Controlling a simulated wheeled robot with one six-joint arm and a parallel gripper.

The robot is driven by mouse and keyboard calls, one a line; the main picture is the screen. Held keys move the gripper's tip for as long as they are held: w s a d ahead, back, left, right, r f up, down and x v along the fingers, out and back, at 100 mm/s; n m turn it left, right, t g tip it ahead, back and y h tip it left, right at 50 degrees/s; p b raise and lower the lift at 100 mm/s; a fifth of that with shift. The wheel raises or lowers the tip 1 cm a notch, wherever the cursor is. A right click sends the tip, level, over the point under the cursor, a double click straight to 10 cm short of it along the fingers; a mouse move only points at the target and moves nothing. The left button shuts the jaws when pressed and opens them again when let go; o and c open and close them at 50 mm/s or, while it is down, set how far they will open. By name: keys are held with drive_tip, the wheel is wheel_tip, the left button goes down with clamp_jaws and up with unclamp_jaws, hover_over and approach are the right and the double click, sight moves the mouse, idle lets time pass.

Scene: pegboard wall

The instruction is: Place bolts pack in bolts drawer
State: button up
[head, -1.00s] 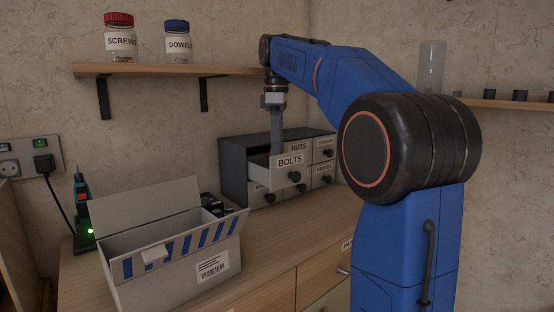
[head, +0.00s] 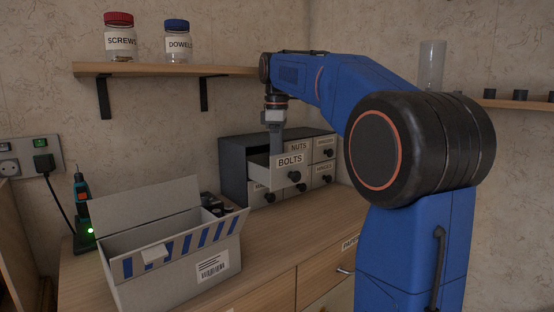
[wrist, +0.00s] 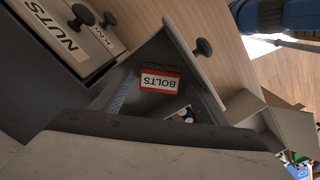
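The bolts drawer (head: 290,161) is pulled open at the upper left of the small dark cabinet, its BOLTS label facing out. In the wrist view I look down into the drawer (wrist: 207,75). The bolts pack (wrist: 160,82), with a red-and-white BOLTS label, shows within the drawer's outline. Whether it rests on the drawer floor is unclear. My gripper (head: 276,150) points straight down over the drawer, its lower end hidden behind the drawer front. Its fingertips cannot be made out, so I cannot tell whether it is open or grips the pack.
The NUTS drawer (head: 299,147) and other labelled drawers are beside and below it. A cardboard box (head: 175,258) with an open flap stands on the bench at front left. A shelf (head: 150,69) with two jars is above. Bench right of the box is clear.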

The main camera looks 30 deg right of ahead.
drive_tip(key=shift+r, duration=3.85)
